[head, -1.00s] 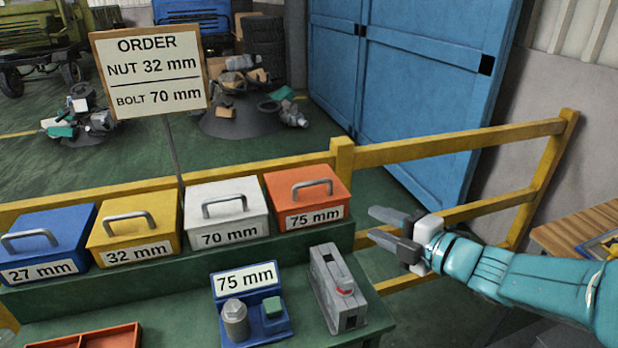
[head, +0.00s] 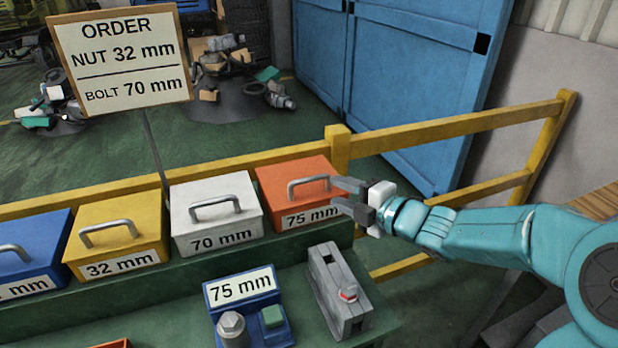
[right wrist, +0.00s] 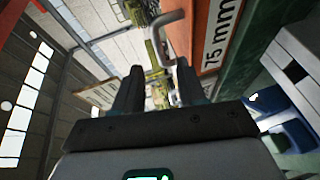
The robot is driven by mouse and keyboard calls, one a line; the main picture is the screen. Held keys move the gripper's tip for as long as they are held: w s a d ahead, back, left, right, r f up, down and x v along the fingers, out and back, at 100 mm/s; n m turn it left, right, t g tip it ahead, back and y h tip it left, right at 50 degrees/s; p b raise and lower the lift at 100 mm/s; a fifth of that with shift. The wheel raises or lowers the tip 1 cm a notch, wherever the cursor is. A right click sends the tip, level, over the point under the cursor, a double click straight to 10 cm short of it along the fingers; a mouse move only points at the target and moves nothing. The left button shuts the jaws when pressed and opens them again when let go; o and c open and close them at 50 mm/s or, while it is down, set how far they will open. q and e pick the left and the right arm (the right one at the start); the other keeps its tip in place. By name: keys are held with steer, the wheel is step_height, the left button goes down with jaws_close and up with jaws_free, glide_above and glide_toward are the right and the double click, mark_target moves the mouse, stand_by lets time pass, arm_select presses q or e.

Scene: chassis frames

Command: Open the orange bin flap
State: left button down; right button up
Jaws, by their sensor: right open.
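The orange bin (head: 290,178), labelled 75 mm, stands at the right end of the row with its flap closed and a grey handle (head: 308,187) on it. My right gripper (head: 335,194) is open at the bin's right side, its fingertips close to the handle's right end. In the right wrist view the open fingers (right wrist: 154,88) point toward the handle (right wrist: 165,38), with the orange bin's face (right wrist: 205,35) to the right. I cannot tell whether the fingers touch the handle. My left gripper is not in view.
White (head: 215,210), yellow (head: 118,235) and blue (head: 30,255) bins stand to the left on the green shelf. A blue 75 mm holder (head: 262,315) and a grey block (head: 338,300) sit in front. A yellow rail (head: 450,130) runs behind.

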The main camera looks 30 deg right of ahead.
mark_target(312, 181)
steer(key=p+x, duration=0.1)
steer(key=x, duration=0.7)
steer(key=shift+w+a, duration=0.15)
steer(key=shift+w, duration=0.05)
steer(key=shift+w+a, duration=0.15)
steer(key=shift+w, duration=0.3)
steer(key=shift+w, duration=0.1)
jaws_close()
